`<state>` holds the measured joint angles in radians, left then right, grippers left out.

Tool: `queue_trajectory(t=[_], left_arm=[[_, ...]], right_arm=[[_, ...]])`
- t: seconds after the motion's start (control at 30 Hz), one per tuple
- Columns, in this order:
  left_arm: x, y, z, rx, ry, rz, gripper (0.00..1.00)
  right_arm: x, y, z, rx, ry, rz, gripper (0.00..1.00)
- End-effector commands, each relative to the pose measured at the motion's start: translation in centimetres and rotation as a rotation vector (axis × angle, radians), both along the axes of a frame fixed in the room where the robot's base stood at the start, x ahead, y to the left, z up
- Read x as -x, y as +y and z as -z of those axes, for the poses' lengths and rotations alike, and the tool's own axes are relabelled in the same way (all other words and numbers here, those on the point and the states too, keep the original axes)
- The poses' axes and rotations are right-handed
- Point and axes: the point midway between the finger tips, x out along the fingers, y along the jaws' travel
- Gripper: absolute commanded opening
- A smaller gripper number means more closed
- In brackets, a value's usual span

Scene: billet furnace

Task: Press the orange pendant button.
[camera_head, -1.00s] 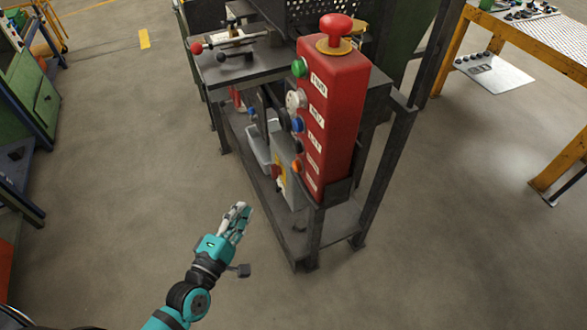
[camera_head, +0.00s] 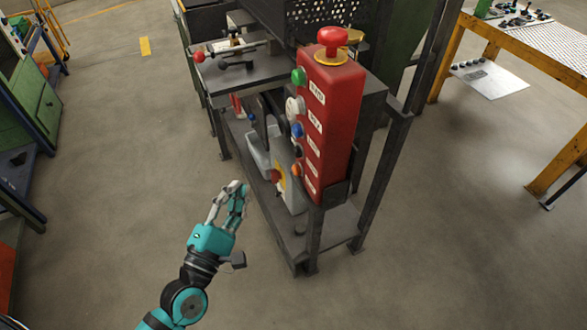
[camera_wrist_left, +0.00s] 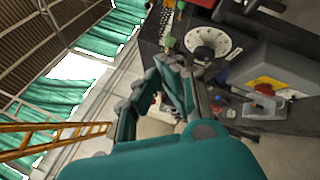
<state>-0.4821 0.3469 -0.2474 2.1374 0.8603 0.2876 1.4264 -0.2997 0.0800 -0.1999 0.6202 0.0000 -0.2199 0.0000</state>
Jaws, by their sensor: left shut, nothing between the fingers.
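The red pendant box (camera_head: 334,120) is fixed upright to the front of the dark metal stand. The orange button (camera_head: 297,170) is the lowest in the column on its left side, below green, white, blue and black buttons. My left gripper (camera_head: 236,188) is shut and empty. It is in front of the stand, to the left of the orange button and slightly lower in the picture, apart from it. In the left wrist view its teal fingers (camera_wrist_left: 165,88) fill the middle, and I cannot make out the orange button there. My right gripper is not in view.
A red mushroom button (camera_head: 333,37) tops the pendant. A grey box (camera_head: 292,196) with a yellow and red switch sits on the stand's lower shelf (camera_head: 338,228), behind the pendant's left side. A yellow-legged table (camera_head: 490,45) stands at right.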

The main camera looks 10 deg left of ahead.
Motion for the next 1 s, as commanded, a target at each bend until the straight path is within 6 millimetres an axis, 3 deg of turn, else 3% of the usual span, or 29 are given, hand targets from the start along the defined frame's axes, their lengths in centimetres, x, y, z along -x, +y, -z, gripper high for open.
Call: queue_trajectory(t=[0.5, 1.0], left_arm=[[-3.8, -5.6, -0.1, 0.001, -0.001, 0.0, 0.0], [-4.5, -6.7, -0.1, -0.001, -0.001, 0.001, 0.0]], right_arm=[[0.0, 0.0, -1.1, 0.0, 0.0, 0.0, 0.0], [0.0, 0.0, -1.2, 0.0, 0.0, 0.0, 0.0]])
